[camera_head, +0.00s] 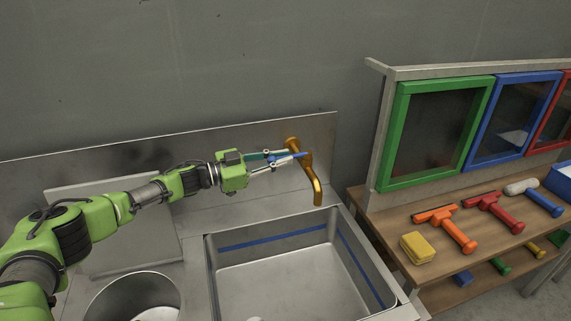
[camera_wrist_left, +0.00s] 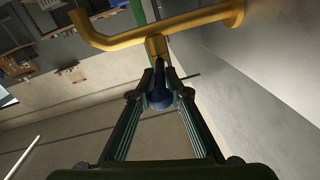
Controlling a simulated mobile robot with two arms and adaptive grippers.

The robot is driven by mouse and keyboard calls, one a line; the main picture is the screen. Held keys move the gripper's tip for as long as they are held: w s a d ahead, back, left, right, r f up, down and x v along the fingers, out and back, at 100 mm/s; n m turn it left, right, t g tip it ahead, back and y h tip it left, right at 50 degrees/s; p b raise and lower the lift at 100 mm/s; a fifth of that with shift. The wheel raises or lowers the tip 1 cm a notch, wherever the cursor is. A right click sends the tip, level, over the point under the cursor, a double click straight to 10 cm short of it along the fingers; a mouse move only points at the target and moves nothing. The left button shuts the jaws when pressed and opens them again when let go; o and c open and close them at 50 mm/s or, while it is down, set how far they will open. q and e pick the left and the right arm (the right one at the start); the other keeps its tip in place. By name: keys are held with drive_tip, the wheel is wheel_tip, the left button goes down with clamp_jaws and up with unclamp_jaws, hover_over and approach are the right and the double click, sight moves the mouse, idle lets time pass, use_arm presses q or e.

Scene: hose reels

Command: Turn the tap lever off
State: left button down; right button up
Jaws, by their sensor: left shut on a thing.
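A brass tap (camera_head: 311,180) sticks out from the metal splashback above the sink, its spout bending down over the basin. The tap's blue lever (camera_head: 290,157) points left, toward my left gripper. My left gripper (camera_head: 276,160) reaches in from the left and is shut on the blue lever. In the left wrist view, the lever (camera_wrist_left: 160,97) shows dark between the fingertips of the left gripper (camera_wrist_left: 161,90), just below the brass tap body (camera_wrist_left: 157,46). The fingers hide part of the lever. My right gripper is not in view.
The sink basin (camera_head: 221,262) has a blue line around its inner wall, with a round metal bin (camera_head: 103,292) to its left. At right, a wooden bench (camera_head: 384,222) holds a yellow sponge (camera_head: 417,248) and several squeegees below green, blue and red framed panes.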

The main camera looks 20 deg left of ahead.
use_arm(q)
drive_tip(key=shift+f, duration=0.1)
drive_tip(key=c, duration=2.1)
unclamp_jaws()
drive_tip(key=shift+a, duration=0.1)
wheel_tip(320, 180, up, 10)
